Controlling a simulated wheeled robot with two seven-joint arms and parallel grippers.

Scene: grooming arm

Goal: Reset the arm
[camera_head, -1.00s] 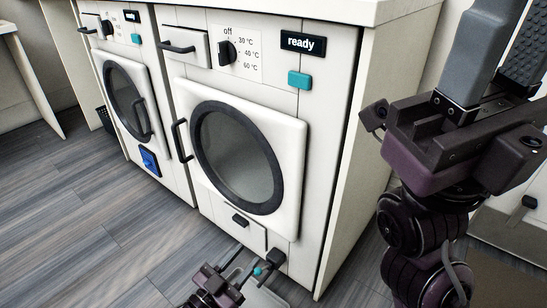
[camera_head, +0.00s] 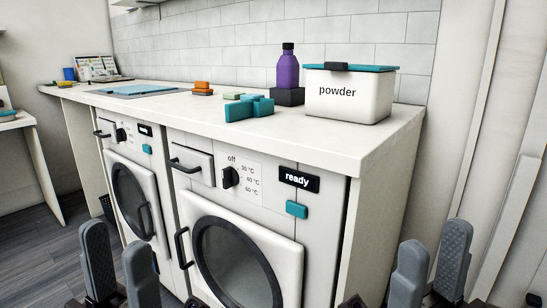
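My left gripper (camera_head: 116,240) is at the lower left, in front of the left washing machine (camera_head: 151,170). Its two grey fingers point up and stand apart with nothing between them. My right gripper (camera_head: 434,240) is at the lower right, to the right of the right machine (camera_head: 330,223). Its grey fingers also point up, apart and empty. Both wrists are mostly cut off by the bottom edge. Neither gripper appears to touch anything.
The right machine's display (camera_head: 298,179) reads "ready". Floor (camera_head: 45,250) shows at left.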

